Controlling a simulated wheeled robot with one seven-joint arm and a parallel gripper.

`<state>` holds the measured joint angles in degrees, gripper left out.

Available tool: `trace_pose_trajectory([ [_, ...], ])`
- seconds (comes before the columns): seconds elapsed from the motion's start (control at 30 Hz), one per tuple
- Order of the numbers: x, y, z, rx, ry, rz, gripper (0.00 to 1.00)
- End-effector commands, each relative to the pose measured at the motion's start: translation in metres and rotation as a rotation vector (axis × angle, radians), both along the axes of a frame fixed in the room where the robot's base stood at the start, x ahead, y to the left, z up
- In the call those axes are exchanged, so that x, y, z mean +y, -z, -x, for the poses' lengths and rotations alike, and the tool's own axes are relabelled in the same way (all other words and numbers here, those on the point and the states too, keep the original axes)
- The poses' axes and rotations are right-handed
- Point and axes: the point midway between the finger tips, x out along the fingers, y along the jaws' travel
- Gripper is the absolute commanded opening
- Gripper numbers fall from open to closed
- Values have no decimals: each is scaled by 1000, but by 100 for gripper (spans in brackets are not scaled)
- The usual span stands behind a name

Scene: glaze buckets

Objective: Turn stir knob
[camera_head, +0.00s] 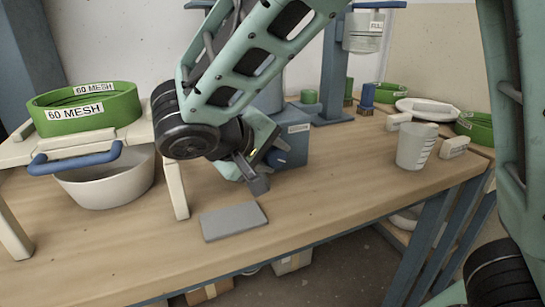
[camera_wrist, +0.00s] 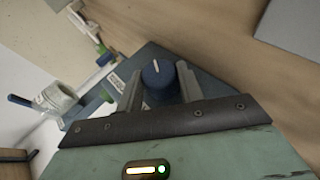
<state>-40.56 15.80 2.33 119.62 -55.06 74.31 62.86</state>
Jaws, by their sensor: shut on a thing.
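The stir knob is a dark blue round knob with a white pointer line; it shows in the wrist view (camera_wrist: 158,76) and partly behind my fingers in the head view (camera_head: 276,158). It sits on the front of a blue box-shaped base (camera_head: 295,147) with a white label. My gripper (camera_wrist: 160,70) has one finger on each side of the knob and is shut on it. The white line points toward the far end, away from my palm. In the head view my gripper (camera_head: 262,172) reaches the knob from the front left, and my arm hides part of the base.
A grey slab (camera_head: 233,221) lies on the wooden table in front of my gripper. At left, a green 60 MESH sieve (camera_head: 85,108) rests on a stand above a white basin (camera_head: 105,182). A white cup (camera_head: 415,146) stands at right. The table between is clear.

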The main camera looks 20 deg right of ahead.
Motion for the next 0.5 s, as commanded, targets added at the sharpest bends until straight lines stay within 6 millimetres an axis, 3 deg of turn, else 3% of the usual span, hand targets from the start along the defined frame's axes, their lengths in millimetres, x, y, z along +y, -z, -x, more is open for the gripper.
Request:
trace_pose_trajectory([
  [0.5,0,0,-1,-1,-1,55,14],
])
